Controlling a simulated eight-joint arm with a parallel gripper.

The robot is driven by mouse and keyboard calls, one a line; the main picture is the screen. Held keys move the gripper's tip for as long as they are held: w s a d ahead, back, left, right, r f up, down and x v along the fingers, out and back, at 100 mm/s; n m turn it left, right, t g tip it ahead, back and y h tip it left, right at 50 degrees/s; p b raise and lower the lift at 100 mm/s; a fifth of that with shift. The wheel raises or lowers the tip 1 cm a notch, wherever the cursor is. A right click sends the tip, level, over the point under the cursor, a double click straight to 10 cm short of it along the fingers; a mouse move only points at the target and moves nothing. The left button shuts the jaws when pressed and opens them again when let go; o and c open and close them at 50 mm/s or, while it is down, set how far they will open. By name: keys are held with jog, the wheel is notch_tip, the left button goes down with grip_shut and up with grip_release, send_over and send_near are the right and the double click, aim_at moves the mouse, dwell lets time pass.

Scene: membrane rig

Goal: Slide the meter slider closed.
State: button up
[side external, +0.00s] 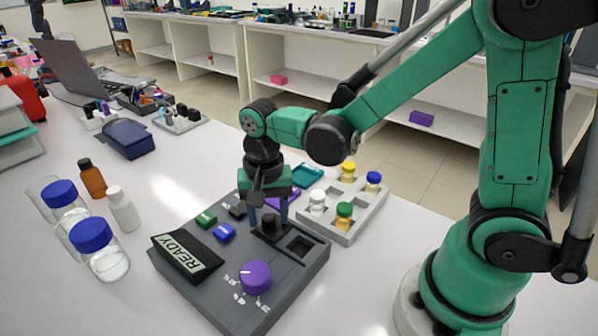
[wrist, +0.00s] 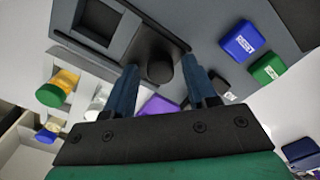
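The meter slider (wrist: 146,42) is a black plate with a round upright knob (wrist: 160,68), set in a recessed track on the grey rig (side external: 178,277). Beside the plate in the track, a square opening (side external: 301,247) is uncovered; it also shows in the wrist view (wrist: 97,22). My gripper (side external: 269,220) points down over the slider. In the wrist view its two blue fingers (wrist: 161,76) stand on either side of the knob, with a visible gap on each side. The gripper is open. Its fingers partly hide the plate in the side view.
The rig carries a purple dial (side external: 256,277), a READY display (side external: 187,256), a blue button (side external: 225,233) and a green button (side external: 206,219). A grey rack (side external: 345,236) with capped vials stands close behind the rig. Blue-capped jars (side external: 107,263) stand at the left.

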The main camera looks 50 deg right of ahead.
grip_shut()
dwell(1.2)
